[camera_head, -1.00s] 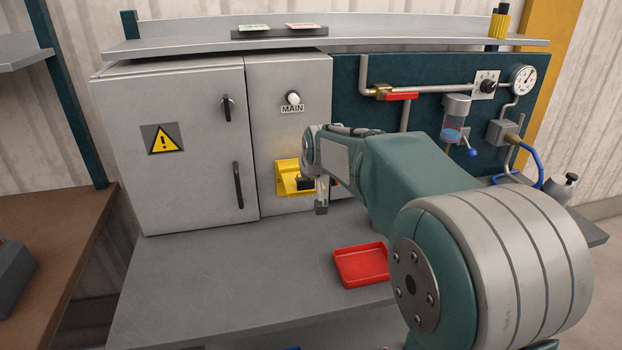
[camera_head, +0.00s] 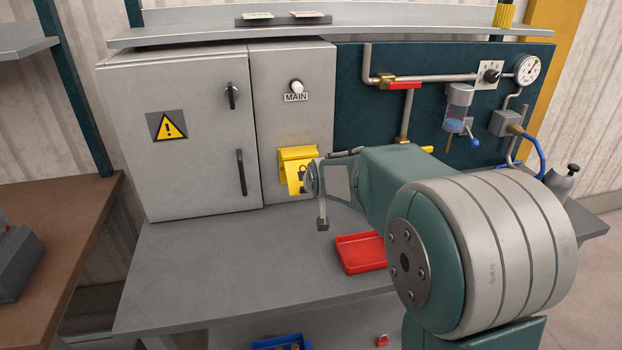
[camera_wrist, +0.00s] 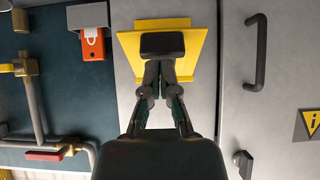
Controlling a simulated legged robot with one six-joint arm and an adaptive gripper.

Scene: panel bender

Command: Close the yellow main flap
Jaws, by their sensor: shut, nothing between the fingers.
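The yellow main flap (camera_head: 293,178) is on the narrow grey cabinet panel below the MAIN label (camera_head: 296,97). In the head view it hangs down from its yellow top bar, with a dark padlock-like mark near its right side. Its right edge is partly behind my wrist, and I cannot tell whether it lies fully flat. In the wrist view, which is upside down, the yellow flap (camera_wrist: 127,55) lies behind my gripper (camera_wrist: 162,45). The gripper's dark fingers are together and empty in front of the flap. I cannot tell whether they touch it.
The cabinet door (camera_head: 190,145) with a black handle is to the left. Pipes and a red-handled valve (camera_head: 403,85) are to the right. A red tray (camera_head: 362,252) sits on the grey bench (camera_head: 235,262). An orange padlock tag (camera_wrist: 92,47) hangs beside the panel.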

